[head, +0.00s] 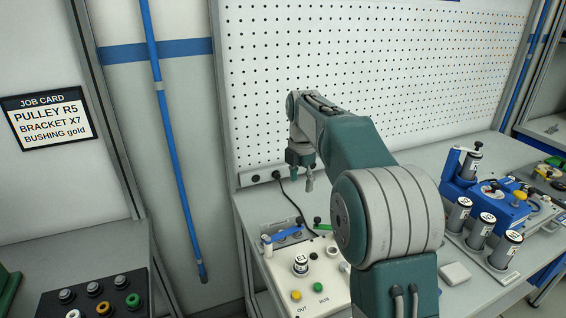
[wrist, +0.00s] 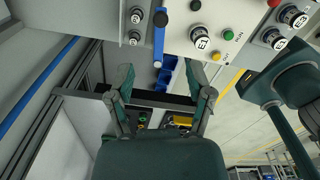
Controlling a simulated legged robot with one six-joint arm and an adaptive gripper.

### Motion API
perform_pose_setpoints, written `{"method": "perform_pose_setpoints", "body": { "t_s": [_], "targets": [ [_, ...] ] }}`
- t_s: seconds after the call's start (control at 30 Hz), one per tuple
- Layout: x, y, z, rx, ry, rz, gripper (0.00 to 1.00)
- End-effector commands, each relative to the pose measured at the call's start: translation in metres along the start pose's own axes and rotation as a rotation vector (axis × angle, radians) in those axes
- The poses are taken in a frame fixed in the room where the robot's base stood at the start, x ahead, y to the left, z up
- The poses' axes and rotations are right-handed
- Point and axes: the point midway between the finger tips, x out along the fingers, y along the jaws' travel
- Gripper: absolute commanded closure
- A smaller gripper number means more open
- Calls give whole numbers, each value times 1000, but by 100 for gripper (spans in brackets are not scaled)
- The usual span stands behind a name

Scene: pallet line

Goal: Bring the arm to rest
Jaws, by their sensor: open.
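My arm rises from the lower middle of the head view and bends over the workbench. My gripper (head: 308,180) hangs above the bench, near the pegboard, with nothing held. In the wrist view my gripper (wrist: 164,84) shows two green fingers spread apart, with empty space between them. The cream control box (head: 312,287) stands on the bench below the gripper and is partly hidden by my arm.
A pegboard (head: 370,75) stands behind the bench. Labelled cylinders (head: 480,230) stand in a rack at right, beside a blue fixture (head: 490,203). A job card (head: 48,118) hangs at left, above a dark tray (head: 95,300). A blue pole (head: 172,140) hangs between.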

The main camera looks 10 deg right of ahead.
Motion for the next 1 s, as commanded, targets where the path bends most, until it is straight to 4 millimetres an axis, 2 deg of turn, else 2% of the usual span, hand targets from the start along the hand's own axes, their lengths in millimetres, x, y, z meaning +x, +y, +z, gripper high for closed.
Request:
{"method": "perform_pose_setpoints", "body": {
  "t_s": [0.2,0.5,0.77,1.0],
  "targets": [
    [-36,-43,-27,310,-27,77,33],
    [-60,-117,-71,823,-15,208,33],
    [-56,-185,-110,1264,53,327,33],
    [-32,-244,-143,1662,167,428,33]
  ]
}}
